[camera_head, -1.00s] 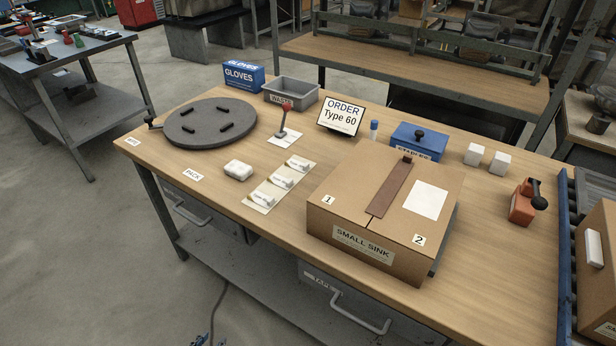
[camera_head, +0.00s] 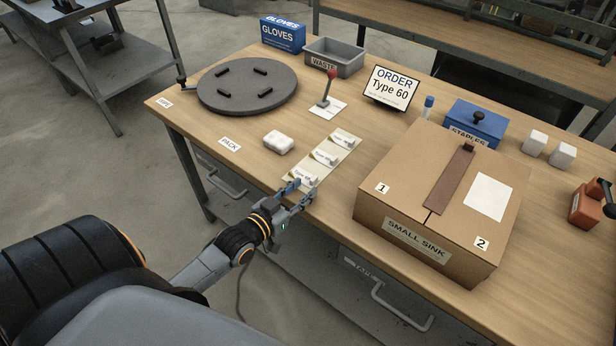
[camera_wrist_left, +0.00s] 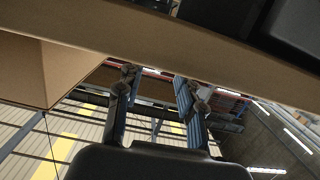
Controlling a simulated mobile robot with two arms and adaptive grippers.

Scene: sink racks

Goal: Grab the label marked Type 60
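Three small white labels lie in a row on a pale strip (camera_head: 318,168) at the middle of the bench: a far label (camera_head: 343,141), a middle label (camera_head: 325,157) and a near label (camera_head: 304,179). Their small print is hard to read for certain. The order sign (camera_head: 391,87) behind them reads "Type 60". My left gripper (camera_head: 298,194) is at the bench's front edge, just in front of the near label, with its fingers apart and nothing between them. The left wrist view also shows the gripper (camera_wrist_left: 157,78) open and empty. My right gripper is out of view.
A cardboard sink box (camera_head: 410,187) stands right of the labels. A white packet (camera_head: 278,142) lies to their left. A round turntable (camera_head: 247,85) is at the back left.

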